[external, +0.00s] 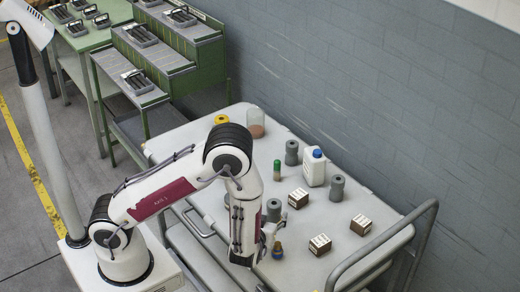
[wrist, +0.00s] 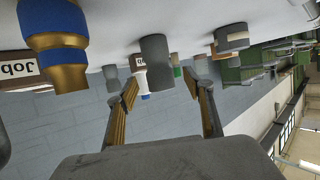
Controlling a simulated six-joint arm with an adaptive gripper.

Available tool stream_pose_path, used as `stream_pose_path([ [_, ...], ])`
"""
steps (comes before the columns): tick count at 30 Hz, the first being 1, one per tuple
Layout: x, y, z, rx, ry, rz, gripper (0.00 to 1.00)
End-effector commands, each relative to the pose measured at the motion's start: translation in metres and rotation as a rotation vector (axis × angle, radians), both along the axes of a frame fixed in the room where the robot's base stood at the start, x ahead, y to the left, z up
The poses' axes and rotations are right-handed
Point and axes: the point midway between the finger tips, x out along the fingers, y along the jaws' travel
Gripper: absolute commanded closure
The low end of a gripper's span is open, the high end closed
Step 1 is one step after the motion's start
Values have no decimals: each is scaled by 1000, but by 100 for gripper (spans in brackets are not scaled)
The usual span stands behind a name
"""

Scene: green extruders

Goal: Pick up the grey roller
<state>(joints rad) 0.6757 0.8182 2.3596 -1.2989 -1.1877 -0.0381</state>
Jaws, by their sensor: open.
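Several grey rollers stand upright on the white cart top: one near my gripper (external: 274,211), one further back (external: 292,153) and one to the right (external: 337,188). In the upside-down wrist view, a grey roller (wrist: 156,61) shows ahead between the two fingers of my gripper (wrist: 166,88). My gripper is open and empty, low over the near side of the cart, with the fingers apart on either side of the roller's line. Whether the tips reach beside the roller is hard to tell. In the external view the wrist partly hides the gripper (external: 268,236).
A blue-and-gold piece (wrist: 57,45) stands close beside my gripper, also visible externally (external: 277,250). A white bottle with blue cap (external: 314,168), a green-topped bottle (external: 277,170) and several brown boxes (external: 320,245) share the cart (external: 210,128). A grey wall (external: 400,90) is behind.

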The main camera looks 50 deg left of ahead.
Motion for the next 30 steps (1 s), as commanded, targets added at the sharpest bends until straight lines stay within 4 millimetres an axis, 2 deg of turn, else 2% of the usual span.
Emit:
stream_pose_path([
  [11, 2, 2, -2, 0, 0, 1, 48],
  [24, 31, 22, -21, 1, 0, 2, 48],
  [30, 38, 26, -24, 0, 0, 0, 48],
])
